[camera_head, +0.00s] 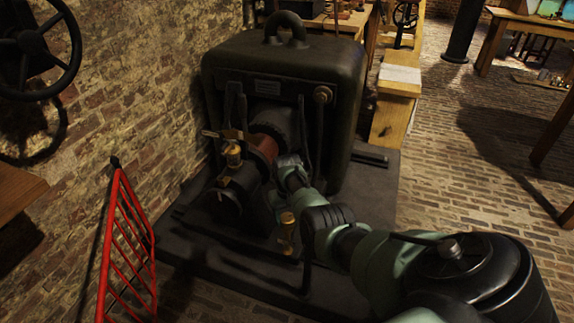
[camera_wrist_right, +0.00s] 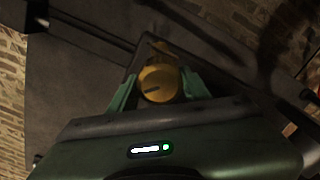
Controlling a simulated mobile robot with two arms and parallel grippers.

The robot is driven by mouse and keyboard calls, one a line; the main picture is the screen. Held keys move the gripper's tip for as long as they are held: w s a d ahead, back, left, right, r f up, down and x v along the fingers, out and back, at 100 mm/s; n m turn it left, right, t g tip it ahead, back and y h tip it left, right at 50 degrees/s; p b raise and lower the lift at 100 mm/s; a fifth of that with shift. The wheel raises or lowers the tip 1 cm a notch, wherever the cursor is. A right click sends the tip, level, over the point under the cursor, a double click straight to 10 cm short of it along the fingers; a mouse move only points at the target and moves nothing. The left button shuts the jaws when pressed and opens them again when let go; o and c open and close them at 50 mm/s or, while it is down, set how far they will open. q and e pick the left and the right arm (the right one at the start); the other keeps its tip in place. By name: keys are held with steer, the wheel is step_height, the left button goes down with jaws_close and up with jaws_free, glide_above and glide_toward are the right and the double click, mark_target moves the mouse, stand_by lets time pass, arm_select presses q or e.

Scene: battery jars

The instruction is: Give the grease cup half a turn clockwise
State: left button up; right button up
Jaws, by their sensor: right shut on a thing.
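The grease cup is a brass, round-capped fitting (camera_head: 287,222) low at the front of the dark machine in the head view. In the right wrist view its brass cap (camera_wrist_right: 157,84) sits centrally, with a dark mark on its face and a small brass part beyond it. My right gripper (camera_wrist_right: 160,92) is shut on the cap, with a pale green finger on each side. In the head view my right arm reaches in from the lower right, and its fingers are mostly hidden. My left gripper is not in view.
The dark machine housing (camera_head: 283,75) stands behind on a dark base plate (camera_head: 375,190). Another brass fitting (camera_head: 233,155) tops the bearing at left. A red railing (camera_head: 125,245) and a brick wall are on the left. Brick floor is open to the right.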

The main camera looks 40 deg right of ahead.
steer(key=m, duration=0.2)
steer(key=shift+m+p, duration=0.3)
steer(key=shift+m, duration=0.1)
steer(key=m, duration=0.3)
steer(key=shift+m, duration=0.3)
steer(key=m+p, duration=0.1)
steer(key=m, duration=0.3)
steer(key=shift+s+m, duration=0.1)
steer(key=shift+m, duration=2)
steer(key=m, duration=0.3)
steer(key=shift+m, duration=0.3)
steer(key=m, duration=0.4)
steer(key=shift+s, duration=0.1)
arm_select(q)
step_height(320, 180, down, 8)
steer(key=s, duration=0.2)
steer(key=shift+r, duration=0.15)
arm_select(e)
steer(key=shift+m, duration=2.2)
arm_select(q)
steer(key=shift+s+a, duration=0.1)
